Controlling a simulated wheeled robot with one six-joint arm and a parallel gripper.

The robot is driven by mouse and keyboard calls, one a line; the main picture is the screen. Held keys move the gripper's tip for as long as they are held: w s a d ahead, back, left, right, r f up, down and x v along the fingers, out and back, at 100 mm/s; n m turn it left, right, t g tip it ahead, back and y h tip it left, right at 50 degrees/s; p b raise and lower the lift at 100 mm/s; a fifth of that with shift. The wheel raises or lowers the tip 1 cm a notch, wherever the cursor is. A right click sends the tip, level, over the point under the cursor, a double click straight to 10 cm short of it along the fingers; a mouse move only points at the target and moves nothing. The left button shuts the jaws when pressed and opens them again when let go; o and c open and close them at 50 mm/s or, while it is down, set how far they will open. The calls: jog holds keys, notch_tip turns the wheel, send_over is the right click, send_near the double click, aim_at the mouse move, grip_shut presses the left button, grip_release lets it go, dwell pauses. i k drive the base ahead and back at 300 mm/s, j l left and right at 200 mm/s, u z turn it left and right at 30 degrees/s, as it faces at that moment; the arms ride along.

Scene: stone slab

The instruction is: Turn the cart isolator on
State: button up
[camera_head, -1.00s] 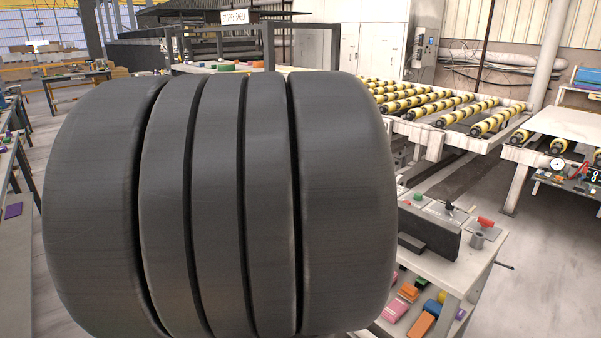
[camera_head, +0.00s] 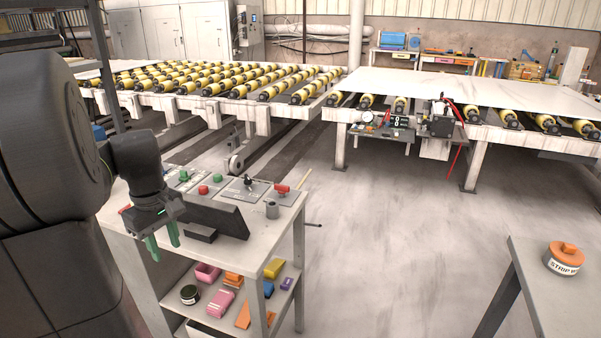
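A grey cart (camera_head: 245,290) stands in front of me with a row of controls on its top. At the row's right end is a red-handled switch (camera_head: 282,189) on a grey plate; left of it is a black-handled switch (camera_head: 248,182) on its own plate. No label is readable, so I cannot tell which is the isolator, nor its on or off position. My gripper (camera_head: 163,241) hangs at the cart's left front, left of both switches. Its green fingers point down, apart, with nothing between them.
Coloured items lie on the cart's lower shelf. A roller conveyor (camera_head: 220,85) runs behind. A table with an orange-lidded tub (camera_head: 566,260) is at right. Open floor lies between.

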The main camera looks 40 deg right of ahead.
aim_at(282, 190)
jog(key=i+l+u, duration=0.1)
jog(key=l, duration=0.7)
jog(key=i+l+u, duration=0.1)
jog(key=l, duration=0.75)
jog(key=i+l+u, duration=0.15)
jog(key=l, duration=0.7)
jog(key=i+l, duration=0.15)
jog(key=l, duration=0.2)
